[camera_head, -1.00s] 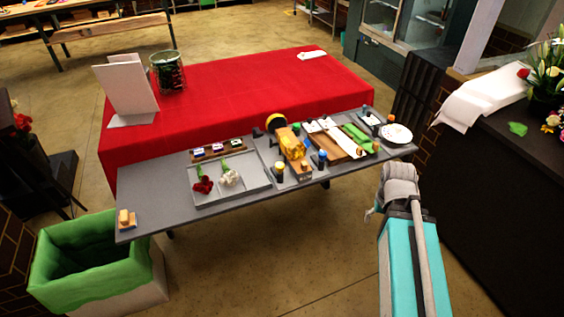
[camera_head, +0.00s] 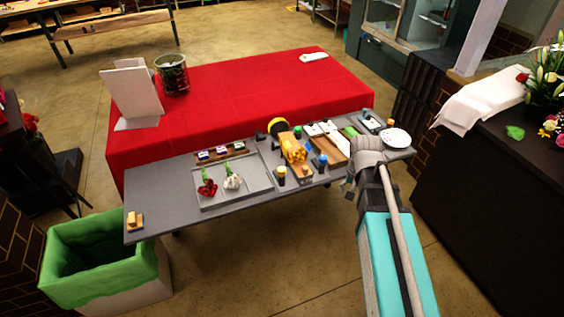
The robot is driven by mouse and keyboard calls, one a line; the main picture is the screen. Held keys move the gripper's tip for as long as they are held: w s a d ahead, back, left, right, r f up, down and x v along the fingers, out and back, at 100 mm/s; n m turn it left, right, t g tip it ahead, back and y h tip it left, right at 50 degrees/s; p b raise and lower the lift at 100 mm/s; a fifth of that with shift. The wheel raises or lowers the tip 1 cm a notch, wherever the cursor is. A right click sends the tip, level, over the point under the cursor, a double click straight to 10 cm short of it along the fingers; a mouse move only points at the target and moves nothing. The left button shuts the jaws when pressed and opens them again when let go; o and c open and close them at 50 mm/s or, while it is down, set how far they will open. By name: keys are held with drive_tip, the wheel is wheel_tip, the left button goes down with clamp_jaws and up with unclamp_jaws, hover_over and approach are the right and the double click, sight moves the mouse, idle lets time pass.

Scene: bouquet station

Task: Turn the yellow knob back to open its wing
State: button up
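A small dark post with a yellow top, which looks like the yellow knob (camera_head: 281,171), stands near the front edge of the grey table, left of a wooden block. A yellow bundle (camera_head: 293,149) lies on the block, and its wing parts are too small to make out. A blue-topped post (camera_head: 322,160) stands right of the block, with a green-topped one (camera_head: 297,131) behind. My gripper (camera_head: 350,186) is at the table's front edge, right of and apart from the yellow knob. My wrist largely hides its fingers, so its opening is unclear.
A grey tray (camera_head: 225,203) with a red and a white flower is left of the knob. Wooden trays (camera_head: 334,148) and a white plate (camera_head: 396,138) are to the right, partly behind my arm. A green-lined bin (camera_head: 95,222) stands at the left. A red-covered table (camera_head: 250,90) is behind.

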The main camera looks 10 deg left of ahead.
drive_tip(key=w+a+r+m+p, duration=0.1)
drive_tip(key=w+a+r+p, duration=0.2)
drive_tip(key=a, duration=0.3)
drive_tip(key=w+a+r+m+p, duration=0.1)
drive_tip(key=w+a+r+p, duration=0.1)
drive_tip(key=w+a+r, duration=0.3)
wheel_tip(320, 180, up, 3)
drive_tip(key=m+p, duration=0.2)
drive_tip(key=p, duration=0.2)
hover_over(282, 169)
drive_tip(key=shift+s+d+f, duration=0.15)
drive_tip(key=shift+f, duration=0.1)
drive_tip(key=shift+f, duration=0.1)
drive_tip(key=f+b, duration=1.3)
drive_tip(key=shift+a+f+b, duration=0.2)
drive_tip(key=shift+f+b, duration=0.05)
drive_tip(key=shift+b, duration=0.05)
drive_tip(key=shift+c, duration=0.2)
clamp_jaws()
